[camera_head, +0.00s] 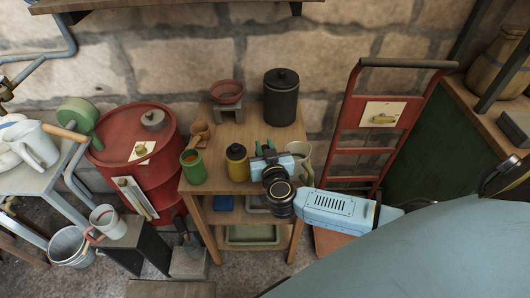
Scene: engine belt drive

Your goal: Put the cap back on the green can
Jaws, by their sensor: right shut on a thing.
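The green can (193,168) stands at the left front of the small wooden table, with an orange-brown colour showing at its top and no cap seen on it. My right gripper (266,152) reaches in from the right over the table's front right part. It is shut on a small dark green thing, mostly hidden by the jaws; I cannot tell its full shape or whether it is the cap. The gripper is to the right of the green can, apart from it, with a yellow can (237,165) between them. My left gripper is not in view.
The wooden table (238,135) also holds a black lidded canister (281,100), a red bowl (227,91) on a stand, and a pale mug (302,155) close beside my gripper. A red drum (135,160) stands left, a red hand truck (360,130) right.

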